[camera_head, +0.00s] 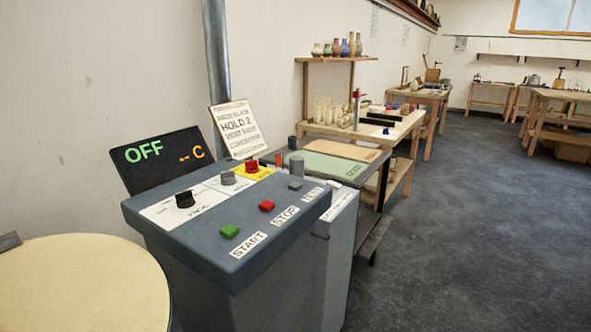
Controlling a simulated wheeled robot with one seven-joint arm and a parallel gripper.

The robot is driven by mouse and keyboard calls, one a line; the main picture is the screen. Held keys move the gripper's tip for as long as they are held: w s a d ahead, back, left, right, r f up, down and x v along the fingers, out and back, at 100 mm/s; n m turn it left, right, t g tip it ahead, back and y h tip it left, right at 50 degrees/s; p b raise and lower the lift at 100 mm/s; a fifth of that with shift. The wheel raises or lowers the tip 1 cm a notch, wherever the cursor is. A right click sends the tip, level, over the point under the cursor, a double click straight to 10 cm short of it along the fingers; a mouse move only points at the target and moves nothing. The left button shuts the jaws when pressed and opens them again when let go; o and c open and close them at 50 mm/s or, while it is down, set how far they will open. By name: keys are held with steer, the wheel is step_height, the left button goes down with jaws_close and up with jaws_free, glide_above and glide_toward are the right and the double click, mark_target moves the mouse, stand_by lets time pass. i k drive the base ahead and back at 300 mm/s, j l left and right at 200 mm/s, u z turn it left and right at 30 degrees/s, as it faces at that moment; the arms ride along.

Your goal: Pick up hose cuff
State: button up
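I cannot pick out a hose cuff with certainty. A small grey upright cylinder (297,168) stands at the far right corner of the control console, or just behind it; I cannot tell which. A smaller dark cylinder (292,143) shows beyond it, near the bench with the green mat. My gripper is not in view.
A grey control console (262,257) with knobs and green and red buttons stands in front. A black display (163,158) reads "OFF" and "--C". A round pale tabletop (85,285) is at left. Workbenches (400,131) line the wall. The floor (480,240) at right is clear.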

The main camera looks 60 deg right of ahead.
mark_target(297, 163)
steer(key=i+l, duration=0.1)
steer(key=l, duration=0.35)
steer(key=i+l, duration=0.15)
steer(key=l, duration=0.25)
steer(key=i+l, duration=0.1)
steer(key=l, duration=0.35)
steer(key=i+l, duration=0.1)
steer(key=l, duration=0.3)
steer(key=i+l, duration=0.1)
steer(key=l, duration=0.35)
steer(key=i+l, duration=0.2)
steer(key=i+z, duration=0.05)
steer(key=i, duration=0.05)
